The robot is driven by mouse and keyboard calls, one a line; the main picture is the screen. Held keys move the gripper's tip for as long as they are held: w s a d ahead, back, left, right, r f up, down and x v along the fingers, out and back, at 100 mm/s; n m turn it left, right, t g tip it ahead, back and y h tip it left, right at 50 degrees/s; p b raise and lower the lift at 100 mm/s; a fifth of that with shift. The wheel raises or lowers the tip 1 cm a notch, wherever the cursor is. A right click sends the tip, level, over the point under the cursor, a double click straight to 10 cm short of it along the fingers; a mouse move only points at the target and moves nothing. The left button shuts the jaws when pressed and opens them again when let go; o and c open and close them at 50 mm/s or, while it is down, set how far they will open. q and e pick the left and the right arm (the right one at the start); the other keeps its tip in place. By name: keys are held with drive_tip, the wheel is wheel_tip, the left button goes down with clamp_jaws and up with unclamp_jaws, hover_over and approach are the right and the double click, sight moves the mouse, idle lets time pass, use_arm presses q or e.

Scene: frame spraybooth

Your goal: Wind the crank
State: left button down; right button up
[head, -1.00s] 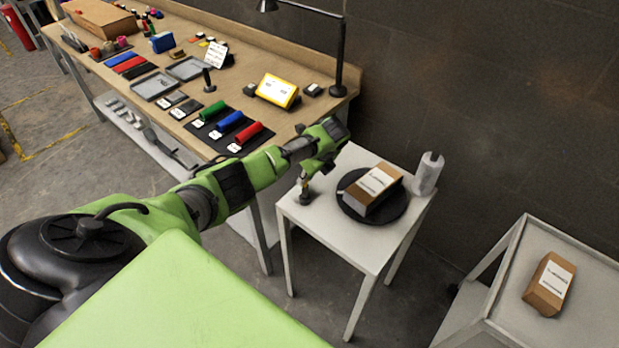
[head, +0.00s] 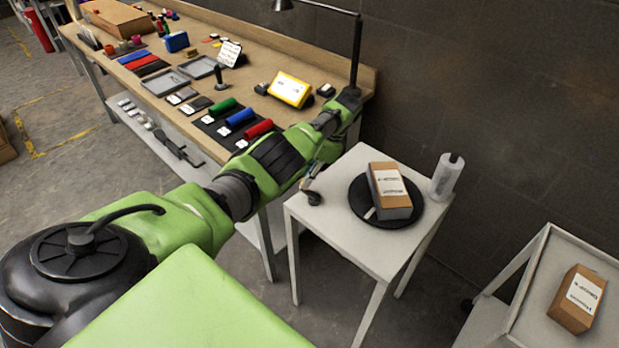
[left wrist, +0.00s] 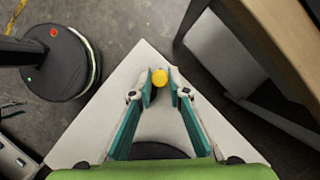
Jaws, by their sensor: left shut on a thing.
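The crank stands at the left corner of a small white table (head: 330,225); its dark hub (head: 314,198) shows in the head view. A yellow knob (left wrist: 159,77), seemingly the crank's grip, shows in the left wrist view. My left gripper (left wrist: 161,90) is shut on this knob, one fingertip on each side, above the table corner. In the head view my own arm largely hides the gripper. A black round turntable (head: 360,201) lies on the same table and bears a brown box with a white label (head: 390,188). My right gripper is out of view.
A white bottle-like container (head: 446,178) stands at the table's back right corner. A long workbench with rolls, trays and a yellow-framed device (head: 290,89) runs close on the left. A lower stand with another brown box (head: 578,300) is at right.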

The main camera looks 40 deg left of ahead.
use_arm(q)
drive_tip(key=n+b, duration=0.1)
drive_tip(key=s+n+h+b, duration=0.1)
drive_tip(key=n, duration=0.1)
drive_tip(key=shift+f+n+g+b, duration=0.15)
drive_tip(key=shift+n+g+b, duration=0.15)
drive_tip(key=shift+g+b, duration=0.1)
drive_tip(key=shift+s+d+n+g+h+b, duration=0.15)
drive_tip(key=shift+s+n+h+b, duration=0.25)
drive_tip(key=shift+n, duration=0.5)
drive_tip(key=shift+s+n+g+h+b, duration=0.25)
drive_tip(key=shift+n+b, duration=0.25)
drive_tip(key=shift+n, duration=0.4)
drive_tip(key=c, duration=2)
unclamp_jaws()
drive_tip(key=shift+o, duration=0.2)
drive_tip(key=shift+r, duration=0.2)
